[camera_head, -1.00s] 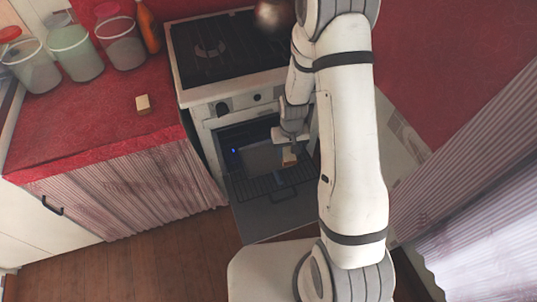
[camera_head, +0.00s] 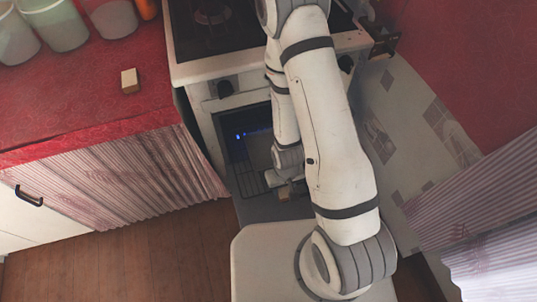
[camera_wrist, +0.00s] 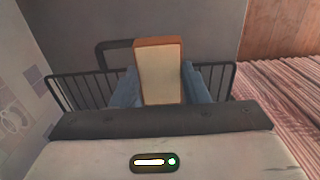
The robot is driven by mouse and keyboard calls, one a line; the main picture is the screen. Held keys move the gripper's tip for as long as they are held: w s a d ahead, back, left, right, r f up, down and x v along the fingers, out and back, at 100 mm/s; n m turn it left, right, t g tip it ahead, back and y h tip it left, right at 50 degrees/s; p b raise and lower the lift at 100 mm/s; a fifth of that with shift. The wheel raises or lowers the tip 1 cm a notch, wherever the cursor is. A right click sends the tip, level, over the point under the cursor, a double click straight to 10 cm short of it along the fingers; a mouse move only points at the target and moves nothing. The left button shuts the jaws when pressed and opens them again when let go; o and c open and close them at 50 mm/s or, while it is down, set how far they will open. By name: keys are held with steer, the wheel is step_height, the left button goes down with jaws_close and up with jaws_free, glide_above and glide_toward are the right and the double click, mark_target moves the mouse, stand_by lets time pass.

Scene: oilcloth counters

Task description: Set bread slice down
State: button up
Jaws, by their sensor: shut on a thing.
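The bread slice (camera_wrist: 159,72) stands upright between the fingers of my gripper (camera_wrist: 160,84) in the wrist view, pale face toward the camera with a brown crust on top. My gripper is shut on it. In the head view the slice (camera_head: 286,194) shows small and partly hidden beside my gripper (camera_head: 287,184), low in front of the oven. The black wire oven rack (camera_wrist: 83,88) lies behind and to both sides of the slice in the wrist view. I cannot tell whether the slice touches the rack.
The stove (camera_head: 188,72) has its oven open. A red counter (camera_head: 60,117) to the left holds a small pale block (camera_head: 129,81) and several canisters (camera_head: 58,25). A pleated curtain (camera_head: 145,180) hangs below it. Wooden floor (camera_head: 150,250) lies in front.

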steer(key=shift+w+f+b, duration=0.4)
steer(key=shift+w+b, duration=0.15)
steer(key=shift+b, duration=2.25)
steer(key=b, duration=0.4)
glide_above(268, 157)
steer(key=shift+s+f, duration=0.2)
steer(key=shift+f, duration=0.6)
step_height(268, 157, down, 4)
steer(key=shift+f+b, duration=0.2)
steer(key=shift+b, duration=0.75)
steer(key=shift+w+a+f, duration=0.1)
steer(key=shift+w+f, duration=0.1)
steer(key=shift+w, duration=0.05)
steer(key=shift+r, duration=0.15)
steer(key=o, duration=1)
steer(key=shift+c, duration=0.2)
